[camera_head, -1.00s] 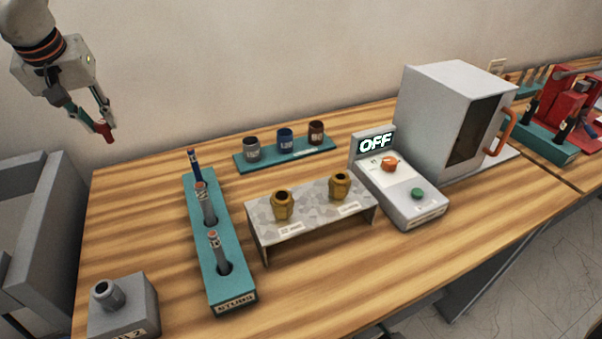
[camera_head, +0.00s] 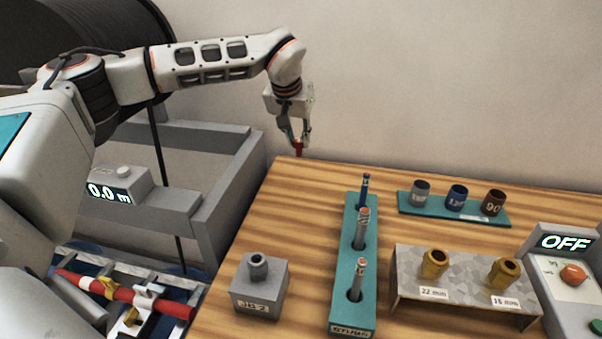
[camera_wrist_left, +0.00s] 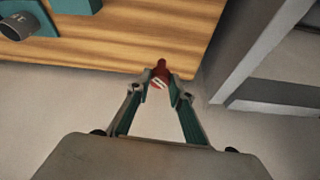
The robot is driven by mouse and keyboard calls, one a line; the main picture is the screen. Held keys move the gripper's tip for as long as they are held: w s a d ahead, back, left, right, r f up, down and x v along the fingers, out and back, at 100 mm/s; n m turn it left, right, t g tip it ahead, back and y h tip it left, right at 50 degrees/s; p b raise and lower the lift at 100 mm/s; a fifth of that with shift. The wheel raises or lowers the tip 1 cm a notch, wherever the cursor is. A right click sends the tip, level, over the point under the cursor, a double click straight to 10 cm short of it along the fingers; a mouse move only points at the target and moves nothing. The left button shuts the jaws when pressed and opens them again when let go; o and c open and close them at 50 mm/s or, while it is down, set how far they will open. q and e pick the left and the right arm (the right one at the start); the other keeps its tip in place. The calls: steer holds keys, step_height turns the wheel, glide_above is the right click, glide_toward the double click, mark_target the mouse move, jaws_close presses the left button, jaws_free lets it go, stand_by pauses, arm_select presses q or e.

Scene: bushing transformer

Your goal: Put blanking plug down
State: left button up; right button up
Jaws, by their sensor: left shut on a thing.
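The blanking plug (camera_wrist_left: 160,72) is a small dark red piece, and it also shows in the head view (camera_head: 298,148). My left gripper (camera_head: 299,136) is shut on it. In the left wrist view the plug sits between the two fingertips of this gripper (camera_wrist_left: 160,84). In the head view the plug hangs near the back left corner of the wooden table (camera_head: 300,215), close to its edge. Whether it touches the tabletop is hard to tell. My right gripper is in neither view.
A grey block with a dark fitting (camera_head: 259,290) stands at the table's front left. A teal rack (camera_head: 345,305) holds several upright tools. Three cups stand on a teal strip (camera_head: 450,210). A speckled stand (camera_head: 465,290) carries two brass fittings. The back left table area is clear.

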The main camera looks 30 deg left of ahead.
arm_select(q)
step_height(320, 180, down, 11)
steer(key=shift+f, duration=0.1)
stand_by(0.4)
steer(key=shift+f, duration=0.1)
steer(key=o, duration=0.8)
steer(key=shift+s+r, duration=0.1)
steer(key=shift+r, duration=0.4)
steer(key=v, duration=1.1)
steer(key=shift+r, duration=0.15)
